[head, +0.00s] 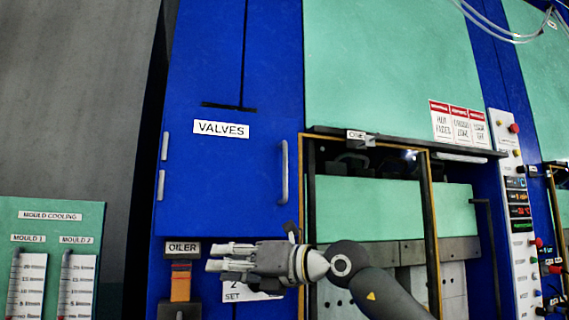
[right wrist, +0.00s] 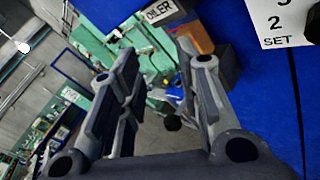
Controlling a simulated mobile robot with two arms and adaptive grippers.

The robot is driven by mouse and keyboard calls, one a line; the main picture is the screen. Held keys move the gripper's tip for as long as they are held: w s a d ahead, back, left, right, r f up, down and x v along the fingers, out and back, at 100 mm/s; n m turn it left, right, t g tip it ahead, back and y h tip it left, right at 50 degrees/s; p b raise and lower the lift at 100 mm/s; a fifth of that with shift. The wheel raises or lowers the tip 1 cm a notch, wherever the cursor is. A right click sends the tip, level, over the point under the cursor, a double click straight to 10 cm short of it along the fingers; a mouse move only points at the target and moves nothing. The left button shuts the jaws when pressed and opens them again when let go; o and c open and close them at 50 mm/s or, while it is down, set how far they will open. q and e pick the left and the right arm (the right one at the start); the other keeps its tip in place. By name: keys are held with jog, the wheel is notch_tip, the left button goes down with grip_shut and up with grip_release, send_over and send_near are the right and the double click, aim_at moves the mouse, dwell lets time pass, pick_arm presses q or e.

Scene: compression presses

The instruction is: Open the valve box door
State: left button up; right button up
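The valve box door (head: 215,185) is a blue panel under the white VALVES label (head: 221,129) in the head view, and it looks closed. Its grey vertical bar handle (head: 284,172) is on the right side, with two hinges on the left edge. My right gripper (head: 214,257) is below the door and the handle, pointing left in front of the oiler and the set label. In the right wrist view its fingers (right wrist: 158,55) are apart with nothing between them. My left gripper is not in view.
An orange oiler unit (head: 181,283) sits under the door; its label shows in the right wrist view (right wrist: 160,10). A black-framed press opening (head: 370,215) is to the right. A green mould cooling panel (head: 50,240) stands at the left.

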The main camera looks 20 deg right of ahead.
jog(key=s+d+r+t+h, duration=0.45)
jog(key=d+r, duration=0.35)
jog(key=r, duration=0.4)
jog(key=m+t+h+p, duration=0.1)
jog(key=h+p, duration=0.1)
jog(key=h, duration=0.2)
send_near(287, 168)
jog(key=p+x, duration=0.4)
jog(key=x, duration=0.5)
jog(key=shift+w+a+r+p, duration=0.1)
jog(key=shift+w+p, duration=0.25)
jog(key=shift+w, duration=0.5)
jog(key=shift+a, duration=0.1)
grip_shut()
